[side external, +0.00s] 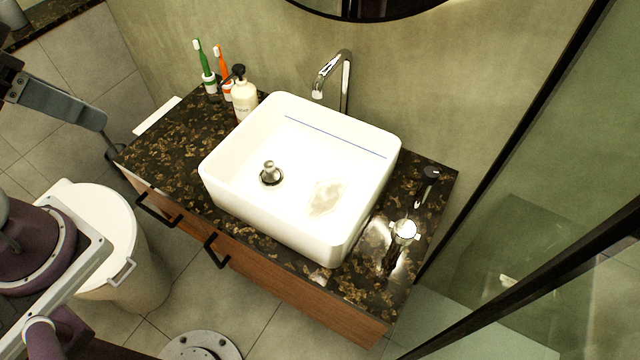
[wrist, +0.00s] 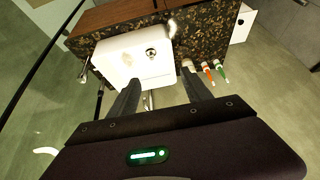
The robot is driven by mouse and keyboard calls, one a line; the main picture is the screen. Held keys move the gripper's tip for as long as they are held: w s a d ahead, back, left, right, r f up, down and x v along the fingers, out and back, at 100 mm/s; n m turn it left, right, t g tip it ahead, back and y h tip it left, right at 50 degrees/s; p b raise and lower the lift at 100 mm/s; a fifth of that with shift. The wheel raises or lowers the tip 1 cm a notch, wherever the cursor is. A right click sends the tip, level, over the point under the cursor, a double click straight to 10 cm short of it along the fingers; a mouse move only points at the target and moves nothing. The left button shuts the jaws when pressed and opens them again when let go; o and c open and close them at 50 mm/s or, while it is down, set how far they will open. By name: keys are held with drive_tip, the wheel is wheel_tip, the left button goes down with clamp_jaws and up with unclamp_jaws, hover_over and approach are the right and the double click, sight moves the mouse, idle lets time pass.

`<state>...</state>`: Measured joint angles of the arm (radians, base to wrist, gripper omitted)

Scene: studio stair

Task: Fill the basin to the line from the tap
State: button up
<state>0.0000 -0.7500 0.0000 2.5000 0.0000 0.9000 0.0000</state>
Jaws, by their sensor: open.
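The white basin (side external: 225,165) stands on the counter. A thin blue line (side external: 335,136) runs along its inner far wall. The chrome tap (side external: 346,85) arches from behind the basin, and no stream shows at its spout. A metal plug (side external: 270,172) stands at the drain hole; I cannot tell whether it seals. A pale patch lies on the basin floor, maybe a reflection; no clear water level shows. A chrome fitting (side external: 404,232) is right of the basin. My gripper (wrist: 162,78) is open and empty, high above the counter, with the basin (wrist: 125,60) beyond its fingers.
A soap bottle (side external: 244,100) and green and orange toothbrushes (side external: 206,68) in holders stand behind the basin's left side. A small dark-topped item (side external: 430,173) is at the right back. A glass panel with a black frame borders the right. A white bin (side external: 110,235) stands front left.

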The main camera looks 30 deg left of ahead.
drive_tip(key=w+d+r+m+g+h, duration=0.1)
drive_tip(key=w+d+r+m, duration=0.1)
drive_tip(key=w+d+m, duration=0.5)
drive_tip(key=w+d+r+m+g, duration=0.15)
drive_tip(key=w+d+m, duration=0.25)
drive_tip(key=w+m, duration=0.4)
drive_tip(key=m+g+y, duration=0.1)
drive_tip(key=m+g, duration=0.2)
drive_tip(key=m, duration=1.5)
hover_over(405, 228)
wheel_tip(405, 228, down, 23)
drive_tip(key=shift+d, duration=0.1)
wheel_tip(405, 228, down, 6)
drive_tip(key=shift+f, duration=0.25)
drive_tip(key=shift+c, duration=0.3)
